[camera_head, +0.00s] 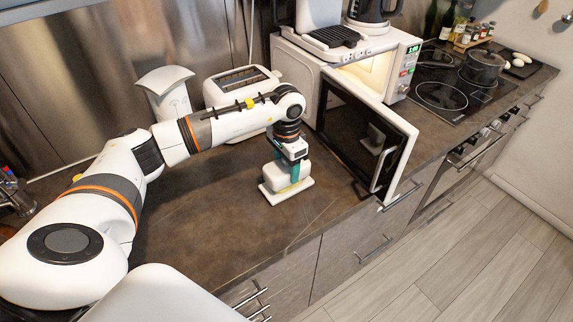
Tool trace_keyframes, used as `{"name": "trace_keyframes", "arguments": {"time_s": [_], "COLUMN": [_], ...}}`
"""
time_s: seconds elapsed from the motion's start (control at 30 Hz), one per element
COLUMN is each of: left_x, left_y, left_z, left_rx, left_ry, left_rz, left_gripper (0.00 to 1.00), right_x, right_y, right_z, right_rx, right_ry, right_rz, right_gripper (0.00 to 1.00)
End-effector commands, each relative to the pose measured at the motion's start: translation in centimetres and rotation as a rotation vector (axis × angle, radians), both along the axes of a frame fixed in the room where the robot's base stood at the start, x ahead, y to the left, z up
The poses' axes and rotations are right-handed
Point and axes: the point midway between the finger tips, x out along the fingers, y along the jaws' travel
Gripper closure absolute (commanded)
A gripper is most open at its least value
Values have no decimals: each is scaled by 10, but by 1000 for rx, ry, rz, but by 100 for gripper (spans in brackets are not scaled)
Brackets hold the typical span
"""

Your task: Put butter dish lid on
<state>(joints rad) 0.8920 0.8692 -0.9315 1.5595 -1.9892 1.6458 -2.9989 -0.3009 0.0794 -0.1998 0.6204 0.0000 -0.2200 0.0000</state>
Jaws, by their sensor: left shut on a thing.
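The butter dish is on the dark counter, near its front edge and left of the open microwave. Its white flat base (304,184) rests on the counter. The white lid (276,178) is directly above the base, under my left gripper (290,174). My left gripper points down and is shut on the lid. A little yellow shows by the fingers; I cannot tell if it is butter. The lid looks at or very close to the base, but any gap between them is too small to tell. My right gripper is not in view.
The microwave door (362,138) hangs open to the right of the dish. A white toaster (238,92) and a white container (168,95) stand behind my left arm. The counter left of the dish is clear. A stove with a pot (484,68) is farther right.

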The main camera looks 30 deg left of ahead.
Motion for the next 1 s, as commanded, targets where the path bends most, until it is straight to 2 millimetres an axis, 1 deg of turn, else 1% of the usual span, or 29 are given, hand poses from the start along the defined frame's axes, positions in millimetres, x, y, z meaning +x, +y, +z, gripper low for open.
{"name": "trace_keyframes", "arguments": {"time_s": [0.03,0.3,0.43,0.47,0.5,0.57,0.87,1.0], "left_x": [0,0,0,0,0,0,0,0], "left_y": [0,0,0,0,0,0,0,0], "left_z": [-3,-9,-8,-8,-8,-8,-7,3], "left_rx": [1,1,1,0,0,0,0,-1], "left_ry": [-1,-1,-1,-1,-1,-1,0,0], "left_rz": [0,1,1,1,0,0,1,0], "left_gripper": [66,66,66,35,29,19,18,18], "right_x": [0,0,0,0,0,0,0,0], "right_y": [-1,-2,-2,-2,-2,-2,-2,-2], "right_z": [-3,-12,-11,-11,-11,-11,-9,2], "right_rx": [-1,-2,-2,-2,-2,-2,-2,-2], "right_ry": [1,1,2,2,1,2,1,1], "right_rz": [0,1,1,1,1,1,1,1], "right_gripper": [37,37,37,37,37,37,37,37]}}
